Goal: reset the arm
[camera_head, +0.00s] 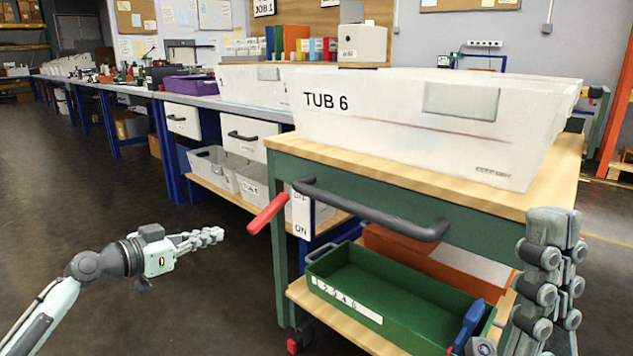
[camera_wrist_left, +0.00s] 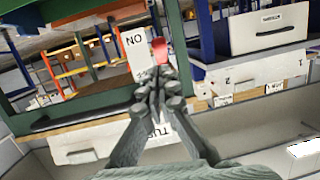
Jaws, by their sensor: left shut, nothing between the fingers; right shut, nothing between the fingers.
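My left gripper (camera_head: 212,237) is shut and empty at the lower left of the head view, over the open floor. In the left wrist view its closed fingers (camera_wrist_left: 158,82) point toward a red lever (camera_wrist_left: 159,50) and a white ON label (camera_wrist_left: 136,52). The red lever (camera_head: 268,213) with its OFF/ON plate (camera_head: 301,213) sits at the left corner of the green cart, to the right of the gripper and apart from it. My right gripper (camera_head: 552,228) is shut and empty, upright in front of the cart's right side.
The green cart (camera_head: 460,237) has a dark handle (camera_head: 370,208) and carries a white bin marked TUB 6 (camera_head: 400,118). A green tray (camera_head: 385,290) is on its lower shelf. A long workbench (camera_head: 215,103) runs to the back left. The floor (camera_head: 90,200) at left is clear.

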